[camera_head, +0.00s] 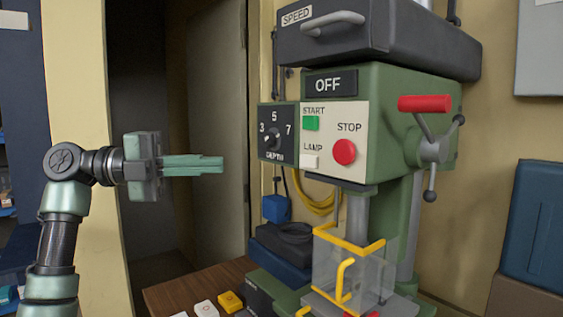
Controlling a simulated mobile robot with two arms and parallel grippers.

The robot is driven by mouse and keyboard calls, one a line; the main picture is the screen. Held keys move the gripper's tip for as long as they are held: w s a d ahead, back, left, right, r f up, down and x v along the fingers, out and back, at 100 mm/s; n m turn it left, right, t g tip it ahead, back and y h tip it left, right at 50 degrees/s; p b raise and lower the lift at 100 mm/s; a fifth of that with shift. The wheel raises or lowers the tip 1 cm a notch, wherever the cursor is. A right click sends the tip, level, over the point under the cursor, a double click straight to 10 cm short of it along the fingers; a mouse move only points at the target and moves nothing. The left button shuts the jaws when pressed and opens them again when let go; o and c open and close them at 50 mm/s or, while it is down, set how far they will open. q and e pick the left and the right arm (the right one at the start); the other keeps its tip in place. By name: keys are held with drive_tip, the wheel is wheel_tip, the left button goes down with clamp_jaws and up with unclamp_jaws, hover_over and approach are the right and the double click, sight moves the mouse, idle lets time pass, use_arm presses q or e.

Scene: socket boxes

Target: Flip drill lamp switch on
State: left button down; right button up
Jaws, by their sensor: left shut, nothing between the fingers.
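A green drill press (387,110) stands right of centre. Its cream control panel has a small white lamp switch (309,161) under the word LAMP, low on the panel's left side. A green START button (311,123) is above it, and a red STOP button (344,152) is to its right. A dark display (330,84) above the panel reads OFF. My left gripper (222,164) is shut and empty, pointing right, left of the panel in the picture and apart from it, at about the lamp switch's height. My right gripper is not in view.
A depth dial (274,138) sits left of the panel. A clear guard with yellow edges (345,265) is below. A lever with a red grip (425,104) sticks out at right. A wooden bench (185,293) holds several small buttons.

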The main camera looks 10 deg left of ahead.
use_arm(q)
drive_tip(key=p, duration=0.5)
approach(305, 161)
drive_tip(key=s+d, duration=0.2)
drive_tip(key=d, duration=0.1)
drive_tip(key=w+d+p, duration=0.1)
drive_tip(key=w+d, duration=0.1)
drive_tip(key=w, duration=0.1)
drive_tip(key=shift+r+p, duration=0.3)
drive_tip(key=shift+p, duration=0.05)
drive_tip(key=shift+w+d+f, duration=0.25)
drive_tip(key=shift+w, duration=0.2)
